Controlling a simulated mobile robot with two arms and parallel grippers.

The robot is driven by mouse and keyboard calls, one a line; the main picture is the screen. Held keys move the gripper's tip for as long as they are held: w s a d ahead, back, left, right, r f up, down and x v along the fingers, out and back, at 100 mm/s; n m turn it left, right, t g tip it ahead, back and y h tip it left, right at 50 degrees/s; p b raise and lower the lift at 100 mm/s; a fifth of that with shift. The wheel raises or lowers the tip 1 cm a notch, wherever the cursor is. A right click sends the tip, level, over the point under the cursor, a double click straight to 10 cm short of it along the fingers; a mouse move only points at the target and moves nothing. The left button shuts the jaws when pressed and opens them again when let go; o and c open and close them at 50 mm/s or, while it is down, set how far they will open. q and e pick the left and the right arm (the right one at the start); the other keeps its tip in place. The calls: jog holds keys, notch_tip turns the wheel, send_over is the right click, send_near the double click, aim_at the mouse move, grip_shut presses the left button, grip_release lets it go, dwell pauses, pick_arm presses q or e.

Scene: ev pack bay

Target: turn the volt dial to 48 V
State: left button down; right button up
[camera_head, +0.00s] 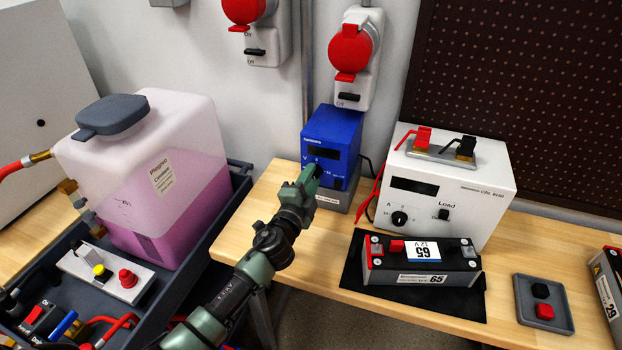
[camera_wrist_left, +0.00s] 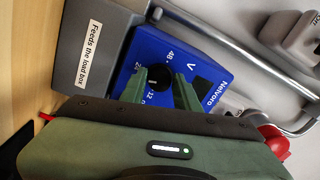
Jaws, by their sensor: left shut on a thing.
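The blue supply box (camera_head: 333,140) stands at the back of the bench on a grey base. Its volt dial, a black round knob (camera_wrist_left: 159,77), shows in the left wrist view among printed numbers, with 48 and 12 legible and another partly covered. A small white mark shows on the knob, but its exact setting is hard to tell. My left gripper (camera_head: 316,173) reaches the front of the box; in the left wrist view its green fingers (camera_wrist_left: 158,88) stand on both sides of the knob, shut on it. In the head view the arm hides the dial. My right gripper is not in view.
A white load box (camera_head: 455,190) stands right of the blue box, with a battery (camera_head: 425,278) on a black mat (camera_head: 372,298) in front. A pink-filled tank (camera_head: 160,220) in a dark cart stands left of my arm. Red-capped sockets (camera_head: 350,50) hang behind.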

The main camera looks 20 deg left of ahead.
pick_arm(q)
jog(key=shift+m, duration=0.6)
jog(key=c, duration=1.1)
grip_release()
jog(key=shift+o, duration=0.2)
jog(key=s, duration=0.8)
jog(key=shift+b, duration=0.3)
jog(key=shift+w+a, duration=0.1)
